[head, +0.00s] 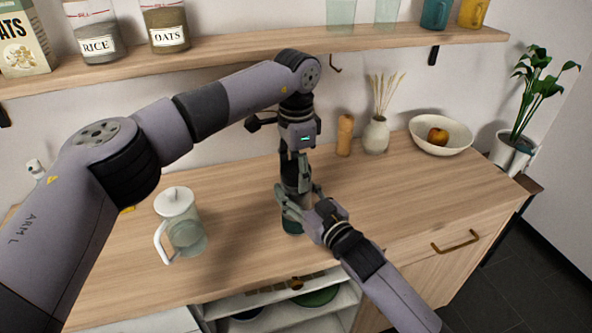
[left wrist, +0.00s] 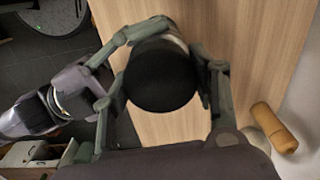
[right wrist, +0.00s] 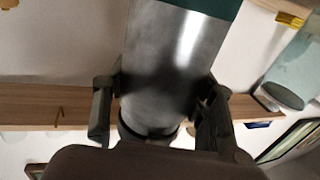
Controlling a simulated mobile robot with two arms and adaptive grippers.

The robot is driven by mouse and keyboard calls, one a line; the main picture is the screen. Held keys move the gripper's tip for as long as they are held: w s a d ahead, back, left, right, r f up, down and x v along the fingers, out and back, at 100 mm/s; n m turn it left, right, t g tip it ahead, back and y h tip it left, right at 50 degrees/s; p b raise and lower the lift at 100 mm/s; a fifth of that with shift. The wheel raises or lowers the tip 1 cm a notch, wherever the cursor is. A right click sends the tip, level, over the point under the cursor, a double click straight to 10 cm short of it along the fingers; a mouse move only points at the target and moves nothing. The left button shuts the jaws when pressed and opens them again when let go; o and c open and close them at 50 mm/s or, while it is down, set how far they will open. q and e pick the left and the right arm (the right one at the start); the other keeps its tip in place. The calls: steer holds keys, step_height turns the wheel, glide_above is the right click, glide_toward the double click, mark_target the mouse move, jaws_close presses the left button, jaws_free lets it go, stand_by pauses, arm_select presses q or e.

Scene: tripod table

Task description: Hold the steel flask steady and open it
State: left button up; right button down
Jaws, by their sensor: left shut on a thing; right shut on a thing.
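The steel flask (head: 292,227) stands upright on the wooden counter, its dark green base showing below my grippers in the head view. Its steel body (right wrist: 165,70) fills the middle of the right wrist view. My right gripper (right wrist: 160,108) is shut around the body from the front; it also shows in the head view (head: 302,200). My left gripper (head: 297,172) reaches down from above and is shut on the round black cap (left wrist: 162,80), with fingers on both sides in the left wrist view. Much of the flask is hidden by the grippers in the head view.
A lidded glass jug (head: 187,228) stands to the left. A wooden mill (head: 345,135), a white vase (head: 376,136) and a bowl of fruit (head: 440,140) stand at the back right. A shelf (head: 230,58) with jars runs above. The counter right of the flask is clear.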

arm_select(q)
steer(key=o, duration=1.3)
